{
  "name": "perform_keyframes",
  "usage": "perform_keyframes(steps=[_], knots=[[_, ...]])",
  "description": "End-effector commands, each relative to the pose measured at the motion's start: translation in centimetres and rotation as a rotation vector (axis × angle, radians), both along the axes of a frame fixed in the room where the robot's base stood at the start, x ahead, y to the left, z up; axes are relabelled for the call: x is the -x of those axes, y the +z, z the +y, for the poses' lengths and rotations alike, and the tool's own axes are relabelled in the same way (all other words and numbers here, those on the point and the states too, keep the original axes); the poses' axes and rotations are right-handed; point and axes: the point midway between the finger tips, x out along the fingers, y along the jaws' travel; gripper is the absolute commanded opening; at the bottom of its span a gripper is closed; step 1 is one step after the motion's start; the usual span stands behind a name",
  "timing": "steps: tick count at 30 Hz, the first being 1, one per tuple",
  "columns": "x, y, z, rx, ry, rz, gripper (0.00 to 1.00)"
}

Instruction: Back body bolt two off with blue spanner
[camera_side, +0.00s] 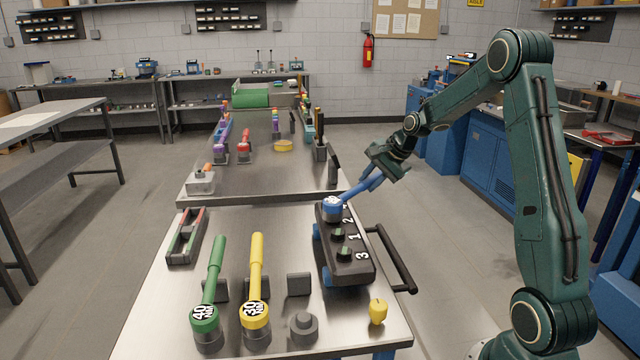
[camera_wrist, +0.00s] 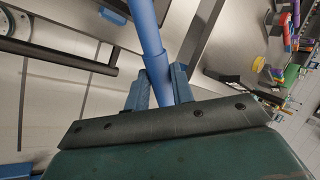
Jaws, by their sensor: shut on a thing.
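My gripper (camera_side: 374,180) is shut on the handle of the blue spanner (camera_side: 354,193), at the right of the black body. The blue handle (camera_wrist: 150,45) also shows between the fingers (camera_wrist: 160,85) in the wrist view. The spanner's round head (camera_side: 332,208) sits over the far end of the black body (camera_side: 345,270), beside the number 2, and hides what is under it. Bolts with green tops stand by 1 (camera_side: 340,235) and 3 (camera_side: 344,254). Whether the head is fully seated on bolt 2 cannot be told.
A grey knob-like part (camera_side: 304,327), a yellow piece (camera_side: 377,311) and a dark tray (camera_side: 187,237) are nearby.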

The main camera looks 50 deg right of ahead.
Motion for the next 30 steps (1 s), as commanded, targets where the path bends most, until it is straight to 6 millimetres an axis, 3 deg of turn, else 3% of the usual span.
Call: perform_keyframes(steps=[30], knots=[[-0.04,-0.69,-0.01,0.001,0.001,-0.002,0.00]])
